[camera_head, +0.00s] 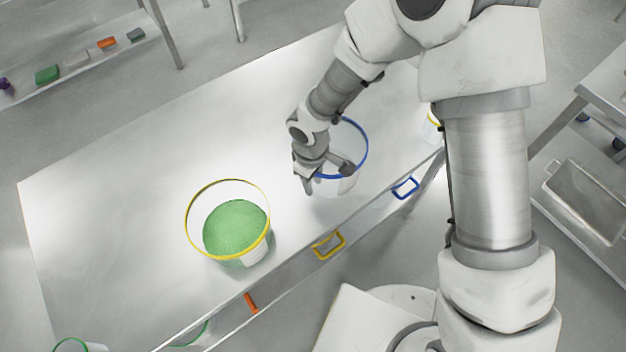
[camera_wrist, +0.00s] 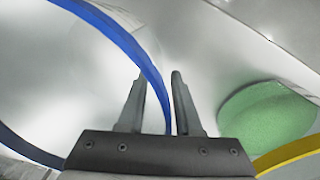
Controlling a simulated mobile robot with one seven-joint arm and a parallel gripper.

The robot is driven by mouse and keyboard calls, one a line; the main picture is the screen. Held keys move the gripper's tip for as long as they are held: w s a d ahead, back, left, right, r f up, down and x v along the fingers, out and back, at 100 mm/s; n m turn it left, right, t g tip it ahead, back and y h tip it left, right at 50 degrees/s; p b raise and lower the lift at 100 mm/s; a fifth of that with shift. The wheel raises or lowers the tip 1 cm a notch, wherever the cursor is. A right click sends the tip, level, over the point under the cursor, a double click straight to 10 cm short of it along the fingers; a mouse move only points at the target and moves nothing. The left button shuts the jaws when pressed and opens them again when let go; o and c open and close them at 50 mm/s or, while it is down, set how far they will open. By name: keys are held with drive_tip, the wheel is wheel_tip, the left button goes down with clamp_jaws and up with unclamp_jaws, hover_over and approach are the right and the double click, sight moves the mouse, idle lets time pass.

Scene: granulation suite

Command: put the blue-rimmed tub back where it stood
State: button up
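The blue-rimmed tub (camera_head: 345,186) stands on the steel table, near its front edge; it is clear-walled and looks empty. My gripper (camera_head: 307,186) is at the tub's left side, low over the rim. In the wrist view, the blue rim (camera_wrist: 135,48) runs between my two fingers (camera_wrist: 158,78), one on each side of it. The fingers are apart, with a visible gap to the rim, so the gripper looks open. My wrist hides part of the tub in the head view.
A yellow-rimmed tub of green granules (camera_head: 237,228) stands close left of my gripper. Another yellow-rimmed tub (camera_head: 433,125) is partly hidden behind my arm. The table's left part is clear.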

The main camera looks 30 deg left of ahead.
wheel_tip(320, 180, up, 12)
drive_tip(key=p, duration=0.2)
drive_tip(key=shift+s+r, duration=0.15)
drive_tip(key=shift+s, duration=0.15)
drive_tip(key=w+d+r+m+t, duration=0.1)
drive_tip(key=w+d+r+m, duration=0.25)
drive_tip(key=d+r, duration=0.5)
drive_tip(key=w+d+r+m+t, duration=0.2)
drive_tip(key=d+r+m, duration=0.2)
drive_tip(key=d+r, duration=0.4)
drive_tip(key=s+d+r+m+t, duration=0.1)
drive_tip(key=s+d+r+m, duration=0.3)
drive_tip(key=d, duration=0.4)
drive_tip(key=s+d+r+m+t, duration=0.1)
drive_tip(key=s+d+r+m, duration=0.3)
drive_tip(key=s+d, duration=0.2)
drive_tip(key=shift+d+m, duration=0.35)
drive_tip(key=shift+d, duration=0.6)
